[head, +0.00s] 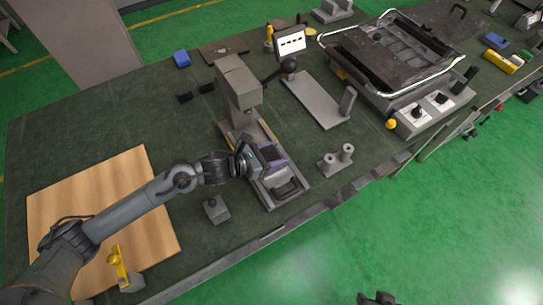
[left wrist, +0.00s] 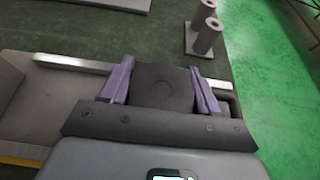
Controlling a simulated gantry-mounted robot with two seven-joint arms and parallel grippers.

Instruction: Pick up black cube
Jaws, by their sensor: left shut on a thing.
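My left gripper (head: 273,158) reaches in from the left, over the base of a grey press-like machine (head: 238,88). Its purple fingers are shut on the black cube (left wrist: 163,86), which fills the space between them in the left wrist view. In the head view the cube is mostly hidden by the fingers. I cannot tell whether the cube still touches the machine's base (head: 288,201). A dark shape at the bottom edge of the head view looks like the tip of my right gripper (head: 377,298); its fingers are not clear.
A twin-post grey block (head: 336,160) stands right of the machine, and a small grey block with a knob (head: 216,209) stands left of it. A wooden board (head: 110,205) lies at the left. A large framed device (head: 395,62) fills the back right.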

